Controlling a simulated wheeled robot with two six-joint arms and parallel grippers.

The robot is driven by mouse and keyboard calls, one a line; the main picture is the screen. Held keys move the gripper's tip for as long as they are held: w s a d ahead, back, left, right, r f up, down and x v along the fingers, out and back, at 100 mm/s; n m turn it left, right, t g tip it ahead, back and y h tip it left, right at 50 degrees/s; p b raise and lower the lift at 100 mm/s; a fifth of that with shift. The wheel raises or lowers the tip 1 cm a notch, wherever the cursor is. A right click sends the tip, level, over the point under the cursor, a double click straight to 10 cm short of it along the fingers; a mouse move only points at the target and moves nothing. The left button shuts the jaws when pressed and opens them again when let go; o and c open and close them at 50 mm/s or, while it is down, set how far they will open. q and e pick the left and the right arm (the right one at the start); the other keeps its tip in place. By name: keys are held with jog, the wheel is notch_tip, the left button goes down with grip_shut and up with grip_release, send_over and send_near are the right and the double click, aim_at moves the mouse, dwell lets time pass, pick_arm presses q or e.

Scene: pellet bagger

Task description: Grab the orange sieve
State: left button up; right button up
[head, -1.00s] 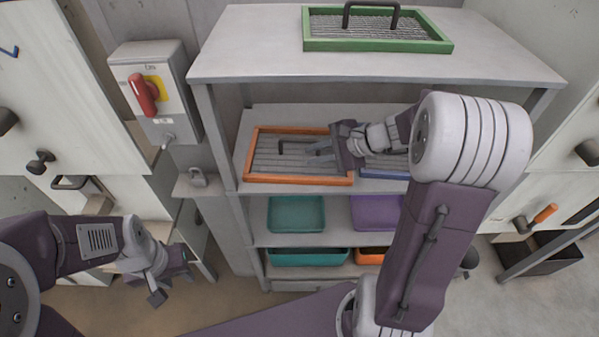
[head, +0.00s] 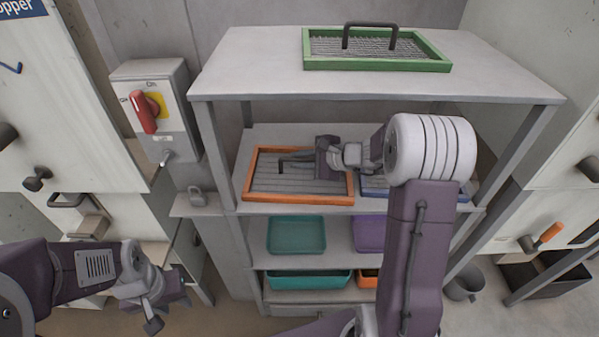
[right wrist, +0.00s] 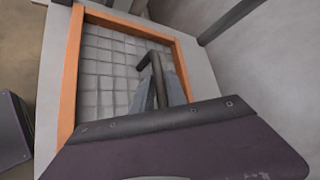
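The orange sieve (head: 300,199) lies on the shelf below the top one, with an orange frame, a grey mesh and a dark handle; its frame also shows in the right wrist view (right wrist: 70,85). My right gripper (head: 306,166) is over the sieve's right part. In the right wrist view its two grey fingers (right wrist: 162,92) stand on either side of the dark handle (right wrist: 152,58). Whether they press on it I cannot tell. My left gripper (head: 172,304) is open and empty at lower left, away from the shelves.
A blue-framed sieve (head: 375,192) lies right of the orange one, partly behind my right arm. A green sieve (head: 375,65) is on the top shelf. Teal (head: 297,235) and purple (head: 368,233) bins stand below. A switch box (head: 150,105) hangs left.

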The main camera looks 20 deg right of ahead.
grip_shut()
dwell(1.4)
